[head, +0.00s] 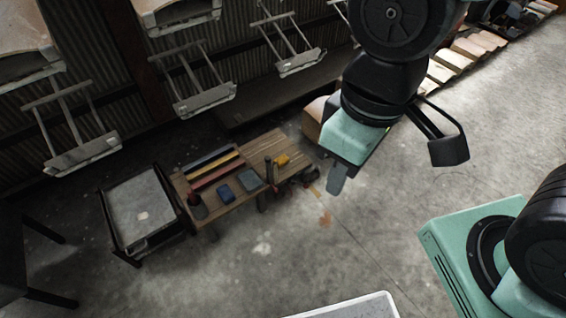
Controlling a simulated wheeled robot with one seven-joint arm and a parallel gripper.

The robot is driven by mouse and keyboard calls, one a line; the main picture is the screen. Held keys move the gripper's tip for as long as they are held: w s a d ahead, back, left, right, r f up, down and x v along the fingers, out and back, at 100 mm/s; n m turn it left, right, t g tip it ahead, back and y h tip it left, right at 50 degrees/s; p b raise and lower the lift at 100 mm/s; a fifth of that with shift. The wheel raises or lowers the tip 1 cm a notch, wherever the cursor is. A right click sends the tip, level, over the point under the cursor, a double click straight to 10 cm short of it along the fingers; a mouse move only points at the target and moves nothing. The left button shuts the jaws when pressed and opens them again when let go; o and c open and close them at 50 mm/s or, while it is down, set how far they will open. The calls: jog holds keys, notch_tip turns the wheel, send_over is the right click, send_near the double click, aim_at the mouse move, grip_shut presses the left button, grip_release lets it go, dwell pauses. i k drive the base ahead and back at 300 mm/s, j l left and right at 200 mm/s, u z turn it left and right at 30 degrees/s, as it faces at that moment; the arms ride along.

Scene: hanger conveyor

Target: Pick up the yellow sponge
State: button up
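A small yellow object (282,160), which looks like the sponge, lies on the wooden table (228,211) near its right end. A dark upright object stands just left of it. My gripper (337,182) hangs to the right of the table, pointing down, apart from the yellow object in the picture. Only one grey-green finger shows clearly, so its opening is hidden. I see nothing held in it.
The table also bears a blue item (226,194), a grey item (250,179), a dark cup (197,206) and coloured strips. A metal cart (142,208) stands left. Hangers (205,99) hang above and behind. Concrete floor is open in front.

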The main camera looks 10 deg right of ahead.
aim_at(283, 160)
jog(key=i+l, duration=0.1)
jog(key=i, duration=0.4)
jog(key=i+l+u, duration=0.1)
jog(key=i, duration=0.35)
jog(key=i+l, duration=0.15)
jog(key=i, duration=0.35)
jog(key=u, duration=0.05)
